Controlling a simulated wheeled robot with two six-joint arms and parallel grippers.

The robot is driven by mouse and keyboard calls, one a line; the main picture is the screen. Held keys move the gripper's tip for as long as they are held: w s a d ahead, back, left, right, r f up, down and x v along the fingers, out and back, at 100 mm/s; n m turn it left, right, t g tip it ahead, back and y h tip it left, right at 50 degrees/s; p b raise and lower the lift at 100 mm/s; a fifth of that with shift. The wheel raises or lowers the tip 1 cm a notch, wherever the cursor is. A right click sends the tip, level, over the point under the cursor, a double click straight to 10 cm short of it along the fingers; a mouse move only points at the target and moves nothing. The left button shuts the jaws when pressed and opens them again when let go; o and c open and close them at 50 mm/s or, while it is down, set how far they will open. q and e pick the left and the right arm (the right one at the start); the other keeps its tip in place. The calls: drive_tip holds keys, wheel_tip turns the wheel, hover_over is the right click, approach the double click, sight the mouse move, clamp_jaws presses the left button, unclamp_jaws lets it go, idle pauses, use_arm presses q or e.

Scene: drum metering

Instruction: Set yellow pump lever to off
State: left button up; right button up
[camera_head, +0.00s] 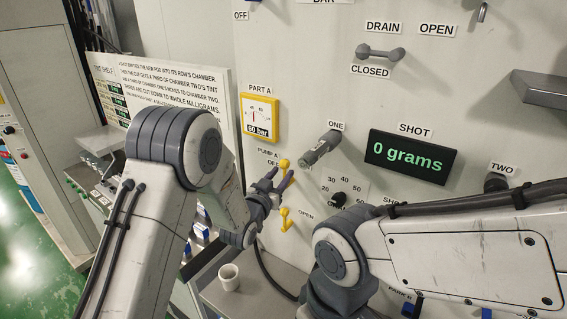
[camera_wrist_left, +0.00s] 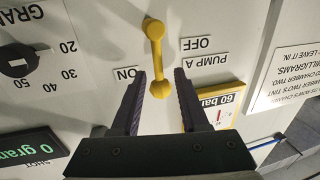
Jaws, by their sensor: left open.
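The yellow pump lever (camera_wrist_left: 156,58) is a bar with a rounded knob at each end, nearly upright in the left wrist view. The OFF label (camera_wrist_left: 197,43) and PUMP A label (camera_wrist_left: 206,60) are to its right, the ON label (camera_wrist_left: 125,73) to its left; that view is upside down. My left gripper (camera_wrist_left: 160,77) is open, with one finger on each side of the lever's lower knob; contact is not clear. In the head view one yellow knob (camera_head: 284,163) shows just above my left gripper (camera_head: 281,177); the gripper hides much of the lever.
A second yellow lever (camera_head: 286,220) is below, by an OPEN label. A yellow-framed gauge (camera_head: 260,115) is up left, a grey handle (camera_head: 321,147) up right, a dial (camera_head: 338,199) to the right. A white cup (camera_head: 229,276) stands below. My right arm crosses the lower right.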

use_arm(q)
drive_tip(key=shift+p+x, duration=0.45)
drive_tip(key=shift+x, duration=1)
clamp_jaws()
drive_tip(key=shift+r, duration=0.25)
